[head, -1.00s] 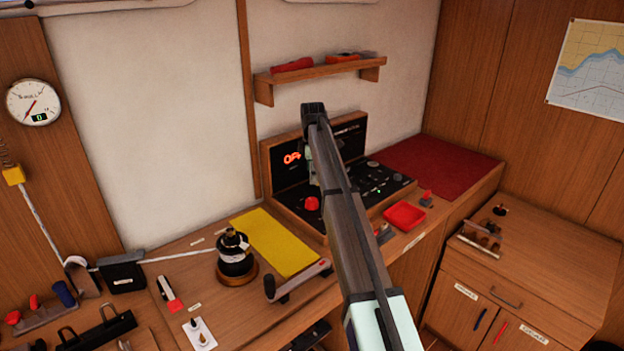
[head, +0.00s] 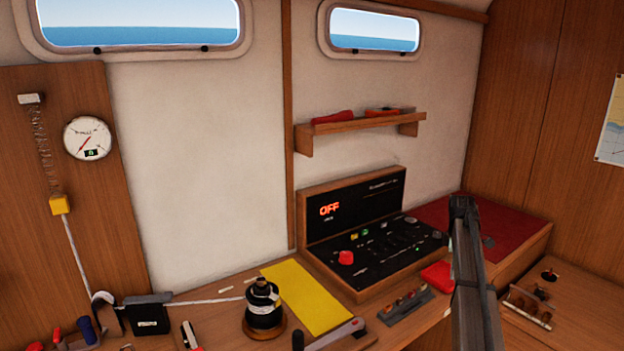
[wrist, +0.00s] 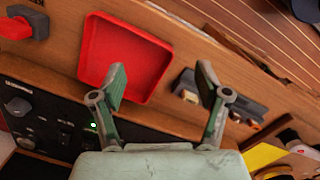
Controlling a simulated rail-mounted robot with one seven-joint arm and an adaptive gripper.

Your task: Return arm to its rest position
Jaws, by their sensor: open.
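My gripper (wrist: 160,76) is open and empty in the wrist view, with its two fingers apart above the console. A red square tray (wrist: 130,50) lies beyond the left finger. A dark holder with small coloured pieces (wrist: 228,96) lies beyond the right finger. In the head view my arm stands at the lower right, in front of the console, and partly hides the red tray (head: 436,274). My gripper itself cannot be made out in the head view.
A control panel (head: 385,245) reads OFF. A yellow mat (head: 305,298) and a black winch (head: 264,305) are to its left. A shelf (head: 362,132) hangs above. A red mat (head: 425,212) and a lower cabinet top (head: 580,305) are on the right.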

